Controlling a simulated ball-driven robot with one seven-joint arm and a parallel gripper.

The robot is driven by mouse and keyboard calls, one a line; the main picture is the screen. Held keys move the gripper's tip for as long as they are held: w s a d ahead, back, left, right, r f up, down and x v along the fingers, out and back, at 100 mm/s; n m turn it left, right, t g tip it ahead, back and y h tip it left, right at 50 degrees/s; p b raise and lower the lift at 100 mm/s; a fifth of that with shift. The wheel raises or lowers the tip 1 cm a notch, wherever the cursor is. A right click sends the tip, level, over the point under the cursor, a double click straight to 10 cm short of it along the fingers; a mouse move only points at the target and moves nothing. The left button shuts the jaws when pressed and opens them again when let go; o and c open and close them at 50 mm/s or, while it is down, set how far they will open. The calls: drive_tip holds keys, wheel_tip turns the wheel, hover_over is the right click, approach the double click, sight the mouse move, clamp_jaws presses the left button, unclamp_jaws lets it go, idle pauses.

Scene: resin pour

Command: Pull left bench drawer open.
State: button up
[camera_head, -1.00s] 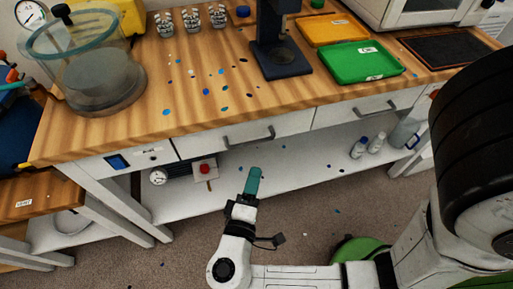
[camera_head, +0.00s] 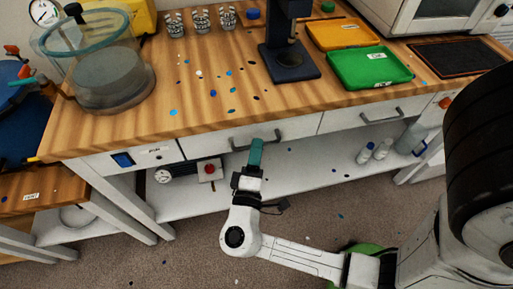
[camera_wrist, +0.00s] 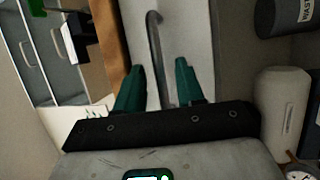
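The left bench drawer (camera_head: 203,146) is a white front under the wooden bench top, and it looks closed. Its grey bar handle (camera_head: 274,136) is partly hidden behind my gripper (camera_head: 256,146), which reaches up to it from the front. In the wrist view the handle (camera_wrist: 155,45) is a curved grey bar running between the two teal fingers of my gripper (camera_wrist: 160,80). The fingers are apart, one on each side of the bar, with gaps visible. The white drawer front (camera_wrist: 188,30) lies beyond them.
A second drawer with a handle (camera_head: 381,118) is to the right. The bench top holds a glass chamber (camera_head: 110,75), a green tray (camera_head: 368,68) and an orange tray (camera_head: 340,34). The shelf below holds a gauge unit and bottles (camera_head: 366,152).

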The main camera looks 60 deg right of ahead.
drive_tip(key=shift+w+d, duration=0.1)
drive_tip(key=shift+d, duration=0.2)
drive_tip(key=shift+c, duration=0.3)
clamp_jaws()
